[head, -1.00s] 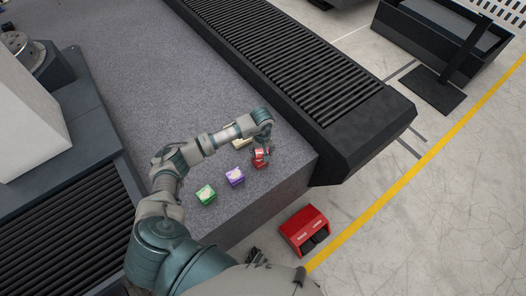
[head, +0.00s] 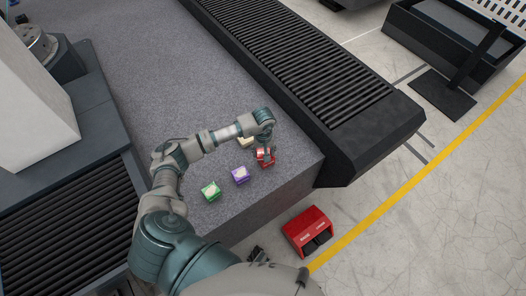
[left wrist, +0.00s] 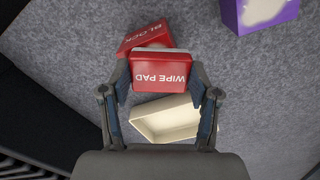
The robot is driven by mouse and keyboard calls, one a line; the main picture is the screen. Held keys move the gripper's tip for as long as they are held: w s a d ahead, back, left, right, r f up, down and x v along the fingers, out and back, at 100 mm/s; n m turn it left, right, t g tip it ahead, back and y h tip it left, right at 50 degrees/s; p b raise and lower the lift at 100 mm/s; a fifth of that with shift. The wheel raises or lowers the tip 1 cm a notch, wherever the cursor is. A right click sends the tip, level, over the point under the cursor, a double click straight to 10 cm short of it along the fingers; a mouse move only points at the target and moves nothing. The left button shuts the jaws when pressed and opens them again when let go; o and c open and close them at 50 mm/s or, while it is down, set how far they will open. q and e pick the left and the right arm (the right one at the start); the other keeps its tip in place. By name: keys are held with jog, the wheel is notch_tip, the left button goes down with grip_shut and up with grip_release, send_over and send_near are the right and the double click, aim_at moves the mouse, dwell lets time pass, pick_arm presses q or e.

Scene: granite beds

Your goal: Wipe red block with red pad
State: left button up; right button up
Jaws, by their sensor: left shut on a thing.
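My left gripper (left wrist: 160,85) is shut on the red pad (left wrist: 162,75), marked WIPE PAD. The red block (left wrist: 136,40), marked BLOCK, lies partly under the pad, with a pale patch on its top. I cannot tell whether pad and block touch. In the head view the left gripper (head: 265,150) points down over the red block (head: 266,162) near the granite bed's corner; pad and block are hard to tell apart there. My right gripper is not in view.
A cream open tray (left wrist: 170,118) lies beside the pad. A purple block (head: 240,175) and a green block (head: 211,190), both with pale tops, stand on the granite bed (head: 130,70). A black ribbed conveyor (head: 310,75) borders it. A red pedal box (head: 307,232) is on the floor.

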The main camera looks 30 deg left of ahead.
pick_arm(q)
jog(key=shift+w+d+f+b, duration=0.1)
jog(key=shift+w+d+b, duration=0.4)
jog(key=shift+w+d, duration=0.35)
jog(key=shift+s, duration=0.25)
jog(key=shift+s+a, duration=0.7)
jog(key=shift+a, duration=0.3)
jog(key=shift+w+d, duration=0.1)
jog(key=shift+d, duration=0.05)
jog(key=shift+w+d+b, duration=0.35)
jog(key=shift+w+d, duration=0.35)
jog(key=shift+d, duration=0.25)
jog(key=shift+a, duration=0.15)
jog(key=shift+s+a, duration=0.85)
jog(key=shift+a, duration=0.1)
jog(key=shift+w+d, duration=0.1)
jog(key=shift+d, duration=0.1)
